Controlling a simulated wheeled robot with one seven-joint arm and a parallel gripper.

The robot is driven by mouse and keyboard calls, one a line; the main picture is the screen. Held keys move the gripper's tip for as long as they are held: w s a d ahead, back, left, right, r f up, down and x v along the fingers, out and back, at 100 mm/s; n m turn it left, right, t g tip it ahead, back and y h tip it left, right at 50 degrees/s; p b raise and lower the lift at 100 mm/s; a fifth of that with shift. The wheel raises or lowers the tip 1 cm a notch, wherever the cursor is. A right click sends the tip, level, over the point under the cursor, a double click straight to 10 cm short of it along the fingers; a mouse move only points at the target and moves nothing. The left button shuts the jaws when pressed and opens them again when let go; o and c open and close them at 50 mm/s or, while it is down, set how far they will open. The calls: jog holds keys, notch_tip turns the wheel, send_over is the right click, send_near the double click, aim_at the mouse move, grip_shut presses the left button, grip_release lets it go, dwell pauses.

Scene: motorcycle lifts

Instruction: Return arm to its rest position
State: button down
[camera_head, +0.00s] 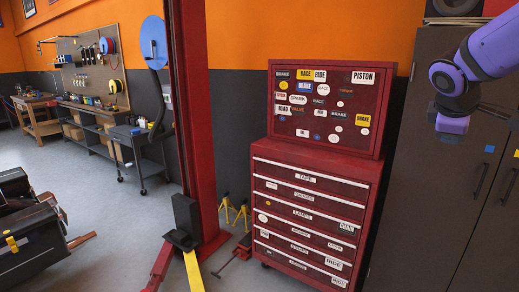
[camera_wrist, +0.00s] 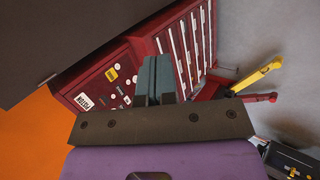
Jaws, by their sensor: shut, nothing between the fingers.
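My gripper (camera_wrist: 155,78) shows in the wrist view, its two grey-green fingers together with nothing between them. It points toward a red tool cabinet (camera_wrist: 190,45), which lies beyond the fingertips and appears tilted in this view. In the head view my purple and black arm is at the upper right, raised in front of a dark locker. My gripper's fingers cannot be made out in the head view. Nothing is seen touching the fingers.
The red tool cabinet (camera_head: 308,212) stands left of the dark grey locker (camera_head: 415,190). A red lift post (camera_head: 197,120) with a yellow arm (camera_head: 193,272) stands further left. A workbench (camera_head: 95,120) and pegboard line the orange wall. Grey floor (camera_head: 120,240) is open between.

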jog(key=s+a+f+m+y, duration=0.1)
jog(key=s+a+m+y, duration=0.2)
jog(key=s+a, duration=0.5)
jog(key=s+a+f+m+y, duration=0.2)
jog(key=s+a+m, duration=0.3)
jog(key=s+a, duration=0.3)
jog(key=s+y, duration=0.1)
jog(key=s, duration=0.2)
jog(key=shift+f+m, duration=0.25)
jog(key=shift+m, duration=0.05)
jog(key=shift+a, duration=0.1)
